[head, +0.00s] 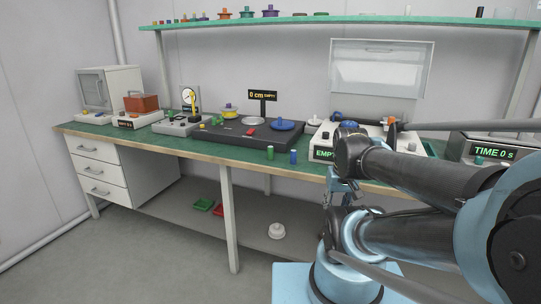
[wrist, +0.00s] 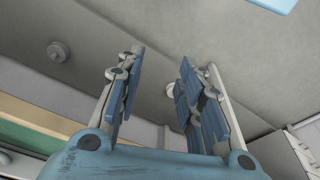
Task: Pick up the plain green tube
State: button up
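A small plain green tube (head: 270,153) stands upright near the front edge of the green bench top (head: 190,138), left of the middle. A blue tube (head: 293,156) stands close to its right. My gripper (wrist: 158,75) is open in the wrist view, with its two blue-padded fingers spread and nothing held between them. In the head view my arm bends in front of the bench at right, and my gripper is mostly hidden there. The green tube does not show in the wrist view.
A black platform (head: 225,136) with a blue disc lies behind the tubes. A white device (head: 322,153) marked EMPTY stands to their right. A timer box (head: 488,150) stands at far right. A lower shelf (head: 245,225) holds a white round piece (head: 277,231).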

jog(key=shift+o, duration=0.4)
jog(key=shift+s+a+r+n, duration=0.1)
jog(key=shift+s+r+n, duration=0.15)
jog(key=shift+r, duration=0.55)
notch_tip(320, 180, up, 20)
jog(key=n+g, duration=0.2)
jog(key=n, duration=1.6)
send_over(270, 147)
jog(key=shift+m, duration=0.25)
jog(key=f, duration=1)
jog(key=shift+w+a+f, duration=0.2)
jog(key=shift+f, duration=0.1)
jog(key=shift+s+d+f, duration=0.1)
jog(key=shift+d+f, duration=0.05)
jog(key=shift+f, duration=1.25)
jog(key=shift+s+d+f, duration=0.1)
jog(key=shift+d+f, duration=0.05)
jog(key=shift+f, duration=1.2)
grip_shut()
